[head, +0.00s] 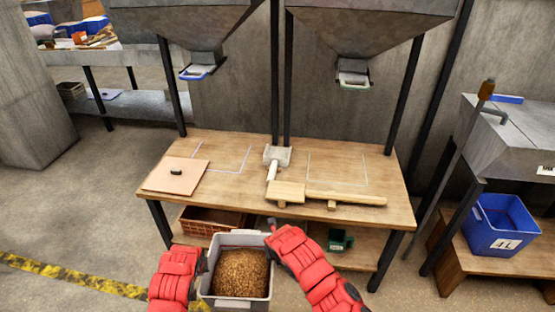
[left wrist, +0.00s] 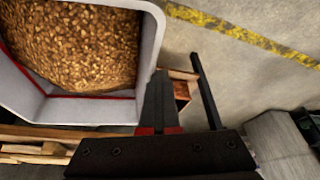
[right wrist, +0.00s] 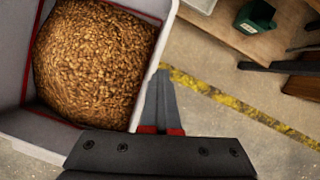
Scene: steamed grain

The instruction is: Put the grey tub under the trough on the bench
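The grey tub (head: 240,239), filled with brown grain, is in front of the bench (head: 230,195) in the head view. My left gripper (head: 206,262) is at its left side and my right gripper (head: 271,236) at its right side. In the left wrist view, the fingers (left wrist: 159,100) look closed at the tub's wall (left wrist: 95,110). In the right wrist view, the fingers (right wrist: 162,100) look closed at the tub's wall (right wrist: 150,85). Two grey metal troughs hang over the bench, a left one (head: 200,25) with a blue-handled outlet and a right one (head: 365,30) with a green-handled outlet.
Outlined squares mark the bench top, left (head: 222,170) and right (head: 337,183). Between and before them lie a scoop (head: 277,156) and a wooden paddle (head: 330,196). A board (head: 172,178) lies at left. Below are a brown crate (head: 205,220) and green item (head: 340,240). A blue bin (head: 500,225) stands right.

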